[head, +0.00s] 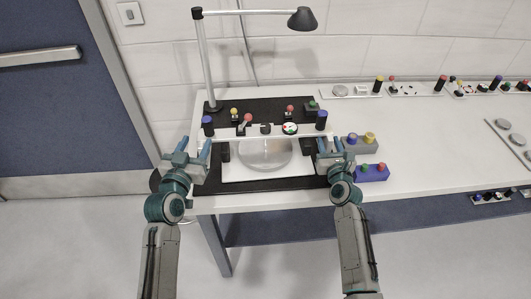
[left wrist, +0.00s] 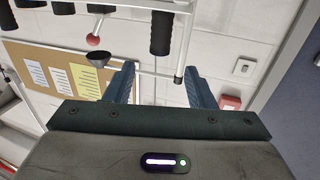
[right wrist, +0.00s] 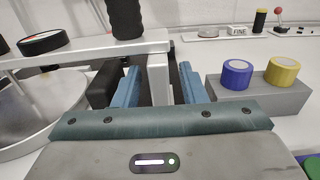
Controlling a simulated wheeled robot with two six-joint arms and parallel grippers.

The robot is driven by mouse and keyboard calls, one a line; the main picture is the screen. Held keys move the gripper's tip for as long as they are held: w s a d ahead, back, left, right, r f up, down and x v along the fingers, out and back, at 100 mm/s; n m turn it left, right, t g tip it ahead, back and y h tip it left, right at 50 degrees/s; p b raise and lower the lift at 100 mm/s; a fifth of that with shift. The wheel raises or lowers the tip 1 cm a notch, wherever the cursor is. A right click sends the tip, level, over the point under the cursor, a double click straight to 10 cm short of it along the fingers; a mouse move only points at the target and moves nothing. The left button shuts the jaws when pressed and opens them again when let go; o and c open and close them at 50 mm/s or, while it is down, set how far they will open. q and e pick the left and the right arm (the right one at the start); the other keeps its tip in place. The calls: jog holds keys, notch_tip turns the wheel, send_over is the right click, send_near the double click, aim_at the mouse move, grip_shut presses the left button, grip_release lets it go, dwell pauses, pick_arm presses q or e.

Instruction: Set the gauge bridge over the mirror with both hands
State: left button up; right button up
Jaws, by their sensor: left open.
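The gauge bridge (head: 278,131) is a long white bar with a round dial and an upright dark handle near each end. In the head view it runs across the back part of the round mirror (head: 265,156); its exact height above it is unclear. My left gripper (head: 197,147) is open near the bridge's left end. In the left wrist view the picture is upside down, and a dark handle (left wrist: 160,33) shows beyond the empty fingers. My right gripper (head: 331,143) is open, its fingers either side of the bridge's white end post (right wrist: 158,78), with gaps showing.
A grey block (head: 362,147) with blue and yellow rolls and a blue block (head: 372,173) with coloured knobs stand right of my right gripper. A lamp (head: 302,19) overhangs the back. Several small parts lie on strips along the wall. The table at right is mostly clear.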

jog(key=s, duration=0.7)
jog(key=s+d, duration=0.1)
jog(key=s, duration=0.2)
jog(key=shift+s, duration=0.15)
